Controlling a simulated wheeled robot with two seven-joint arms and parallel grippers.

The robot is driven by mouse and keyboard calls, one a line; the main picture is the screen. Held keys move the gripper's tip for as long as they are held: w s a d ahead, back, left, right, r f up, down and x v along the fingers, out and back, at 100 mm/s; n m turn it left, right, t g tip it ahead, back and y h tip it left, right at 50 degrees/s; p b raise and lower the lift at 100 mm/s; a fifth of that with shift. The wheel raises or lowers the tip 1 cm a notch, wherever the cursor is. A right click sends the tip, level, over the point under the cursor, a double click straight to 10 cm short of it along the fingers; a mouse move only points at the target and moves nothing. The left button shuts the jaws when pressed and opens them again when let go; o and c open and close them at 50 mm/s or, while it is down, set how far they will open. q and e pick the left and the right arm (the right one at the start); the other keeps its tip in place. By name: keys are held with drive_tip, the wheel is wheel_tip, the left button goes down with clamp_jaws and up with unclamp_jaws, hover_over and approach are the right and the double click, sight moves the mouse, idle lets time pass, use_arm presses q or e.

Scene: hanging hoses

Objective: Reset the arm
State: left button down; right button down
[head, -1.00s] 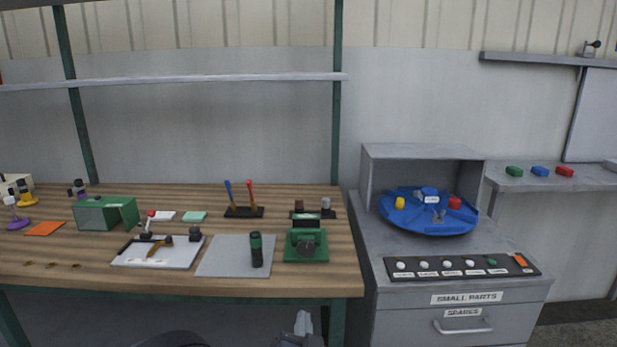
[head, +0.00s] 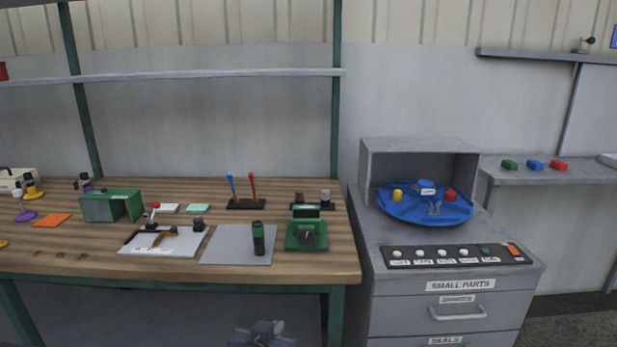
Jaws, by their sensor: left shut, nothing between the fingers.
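My right gripper is not in the view.
The bench holds a green box (head: 111,205), a white board (head: 165,240), a grey mat (head: 225,252) and a green device (head: 306,236). A grey cabinet (head: 390,315) on the right carries a blue turntable (head: 415,217) and a button panel (head: 455,256).

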use_arm(q)
drive_tip(key=s+a+n+g, duration=0.1)
drive_tip(key=s+a+g, duration=0.1)
drive_tip(key=s+a, duration=0.5)
drive_tip(key=s+a+n+g+h, duration=0.1)
drive_tip(key=s+a+n+g, duration=0.15)
drive_tip(key=s, duration=0.75)
drive_tip(key=s+a+n+g, duration=0.1)
drive_tip(key=s+a+g, duration=0.3)
drive_tip(key=s, duration=0.5)
wheel_tip(320, 180, up, 17)
drive_tip(key=t+p, duration=0.1)
drive_tip(key=p, duration=1.6)
drive_tip(key=shift+w+a, duration=0.2)
drive_tip(key=shift+a, duration=0.05)
